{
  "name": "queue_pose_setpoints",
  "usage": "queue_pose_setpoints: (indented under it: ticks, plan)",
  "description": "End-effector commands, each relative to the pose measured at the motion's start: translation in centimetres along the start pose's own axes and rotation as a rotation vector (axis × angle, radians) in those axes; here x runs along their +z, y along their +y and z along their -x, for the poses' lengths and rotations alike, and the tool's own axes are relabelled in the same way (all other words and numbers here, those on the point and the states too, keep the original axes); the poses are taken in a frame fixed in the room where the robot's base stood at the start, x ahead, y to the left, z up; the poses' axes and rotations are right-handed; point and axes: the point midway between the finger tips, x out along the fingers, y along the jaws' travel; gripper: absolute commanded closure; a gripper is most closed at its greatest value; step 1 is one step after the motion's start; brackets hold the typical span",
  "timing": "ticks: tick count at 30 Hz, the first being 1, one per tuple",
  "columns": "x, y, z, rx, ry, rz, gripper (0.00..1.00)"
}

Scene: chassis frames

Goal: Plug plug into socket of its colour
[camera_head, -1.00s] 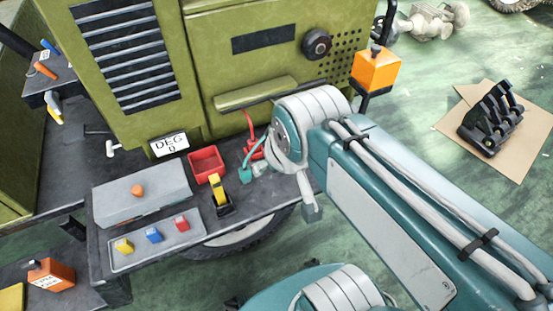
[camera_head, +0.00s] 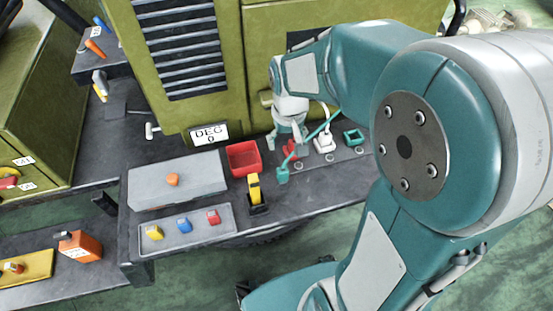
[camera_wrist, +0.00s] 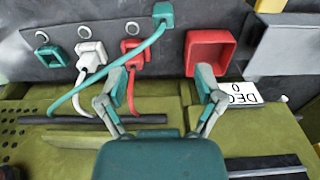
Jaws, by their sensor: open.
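A teal plug (camera_head: 283,174) on a teal cable lies near the front edge of the dark deck; it also shows at the top of the wrist view (camera_wrist: 163,12). An empty teal square socket (camera_head: 353,137) stands at the right of the row; the wrist view has it at left (camera_wrist: 47,57). A white plug (camera_wrist: 92,57) and a red plug (camera_wrist: 131,53) sit in the row, apparently in their sockets. My gripper (camera_wrist: 163,72) is open and empty, its fingers spread above the deck. In the head view it (camera_head: 293,130) is over the red plug's area, behind the teal plug.
A red bin (camera_head: 243,158) stands left of the plugs, close to one finger in the wrist view. A yellow-and-black object (camera_head: 255,192) stands before it. A grey tray (camera_head: 186,239) holds yellow, blue and red blocks. The green chassis panel (camera_head: 205,105) rises behind.

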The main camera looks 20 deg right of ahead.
Motion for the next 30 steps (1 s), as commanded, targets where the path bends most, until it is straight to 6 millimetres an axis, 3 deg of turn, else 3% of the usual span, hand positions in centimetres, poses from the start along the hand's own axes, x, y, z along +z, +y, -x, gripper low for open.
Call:
queue_pose_setpoints:
  ticks: [3, 8, 15, 22, 30]
  plan:
    - [-0.8, 0.1, -1.8, 0.0, -0.04, 0.0, 0.14]
    - [-1.0, 0.1, -3.1, -0.001, -0.053, 0.0, 0.14]
    - [-0.7, 0.0, -6.8, -0.001, -0.054, 0.0, 0.14]
    - [-0.4, -0.1, -8.7, -0.001, -0.053, 0.0, 0.14]
    - [0.3, -0.5, -12.6, -0.001, -0.053, -0.001, 0.14]
